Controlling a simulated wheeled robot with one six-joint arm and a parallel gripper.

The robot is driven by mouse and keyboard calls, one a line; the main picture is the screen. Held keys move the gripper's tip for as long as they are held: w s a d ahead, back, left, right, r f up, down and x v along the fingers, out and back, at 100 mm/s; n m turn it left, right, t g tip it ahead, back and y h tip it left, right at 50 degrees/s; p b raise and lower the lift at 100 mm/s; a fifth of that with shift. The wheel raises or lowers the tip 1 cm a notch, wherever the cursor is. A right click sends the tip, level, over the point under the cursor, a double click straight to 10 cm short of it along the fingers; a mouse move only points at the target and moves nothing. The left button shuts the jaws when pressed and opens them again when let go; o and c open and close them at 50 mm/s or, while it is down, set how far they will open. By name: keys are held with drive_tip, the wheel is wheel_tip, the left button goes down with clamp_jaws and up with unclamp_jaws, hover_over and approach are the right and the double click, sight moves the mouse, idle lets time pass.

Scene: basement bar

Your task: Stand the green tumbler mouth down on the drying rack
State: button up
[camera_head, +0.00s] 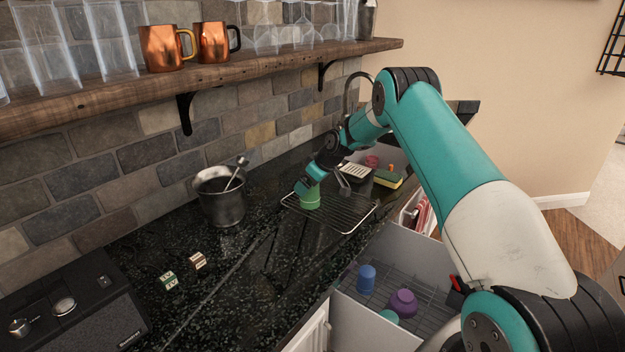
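The green tumbler (310,200) is at the left end of the wire drying rack (352,229) on the dark counter. It looks upright or nearly so. Which end is its mouth does not show at this size. My gripper (303,187) is at the top of the tumbler, reaching down from the upper right, and partly covers it. The fingers are too small and too hidden to tell whether they are closed on the tumbler or just beside it. Whether the tumbler rests on the wires is also unclear.
A metal pot (222,205) stands left of the rack. A black appliance (75,310) is front left. Below, an open basket holds a blue cup (366,278) and purple bowl (403,302). A shelf (240,72) overhangs the counter.

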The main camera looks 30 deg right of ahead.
drive_tip(key=w+r+v, duration=0.1)
drive_tip(key=v, duration=2.3)
drive_tip(key=shift+a+r+b, duration=0.2)
drive_tip(key=shift+r+b, duration=0.05)
drive_tip(key=shift+b, duration=0.05)
